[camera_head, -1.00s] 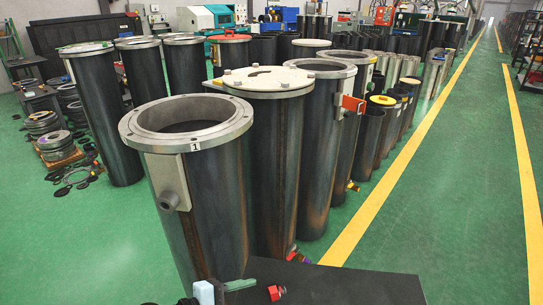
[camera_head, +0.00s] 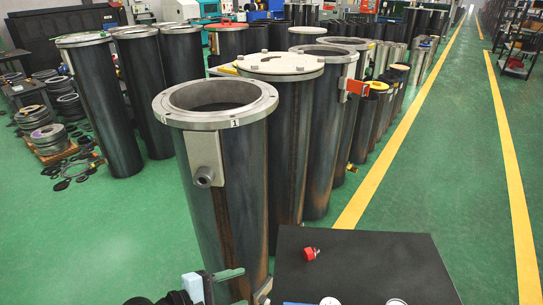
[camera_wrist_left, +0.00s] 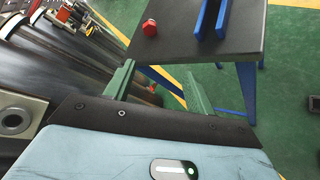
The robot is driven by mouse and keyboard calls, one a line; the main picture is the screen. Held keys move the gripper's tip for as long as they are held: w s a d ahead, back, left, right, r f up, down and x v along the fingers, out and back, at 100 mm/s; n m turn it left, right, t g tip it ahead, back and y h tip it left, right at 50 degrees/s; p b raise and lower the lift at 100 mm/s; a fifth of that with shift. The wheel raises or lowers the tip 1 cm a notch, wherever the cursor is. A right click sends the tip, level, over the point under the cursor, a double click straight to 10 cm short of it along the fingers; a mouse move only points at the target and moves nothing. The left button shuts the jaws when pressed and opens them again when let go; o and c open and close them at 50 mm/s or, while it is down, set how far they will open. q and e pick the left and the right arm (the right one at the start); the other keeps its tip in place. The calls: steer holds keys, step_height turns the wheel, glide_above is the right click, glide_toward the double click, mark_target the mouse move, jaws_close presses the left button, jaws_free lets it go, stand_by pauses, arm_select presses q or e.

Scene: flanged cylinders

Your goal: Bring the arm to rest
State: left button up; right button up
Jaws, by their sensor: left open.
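My left gripper (camera_head: 238,274) is low at the bottom of the head view, between the near cylinder and the dark table. It has green fingers and a pale blue body. In the left wrist view its two fingers (camera_wrist_left: 160,90) stand apart with nothing between them. My right gripper is not in view. The near flanged cylinder (camera_head: 225,165), marked 1, stands upright and open at the top, just behind the left gripper in the head view.
A dark table (camera_head: 375,262) bears a red bolt-like piece (camera_head: 311,254), also seen in the left wrist view (camera_wrist_left: 150,28) beside blue bars (camera_wrist_left: 222,18). A cylinder with a bolted lid (camera_head: 285,150) and several others stand behind. Green floor with yellow lines (camera_head: 510,165) is clear at right.

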arm_select(q)
steer(key=s+a+f+m+y+p, duration=0.1)
steer(key=s+a+f+m+y, duration=0.2)
steer(key=s, duration=0.6)
steer(key=s+a+f+m+y+p, duration=0.1)
steer(key=s+a+f+m+y, duration=0.2)
steer(key=s+a+f+m, duration=0.2)
steer(key=s+a+f+m+t+y+p, duration=0.1)
steer(key=s+a+f+m+y, duration=0.2)
steer(key=s, duration=1)
step_height(320, 180, down, 5)
steer(key=a+m, duration=0.2)
steer(key=m, duration=0.3)
steer(key=shift+y, duration=0.4)
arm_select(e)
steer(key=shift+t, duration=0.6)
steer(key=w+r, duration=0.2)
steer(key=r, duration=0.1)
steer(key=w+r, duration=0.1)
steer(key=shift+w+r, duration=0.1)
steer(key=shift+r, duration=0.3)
arm_select(q)
steer(key=shift+f, duration=0.1)
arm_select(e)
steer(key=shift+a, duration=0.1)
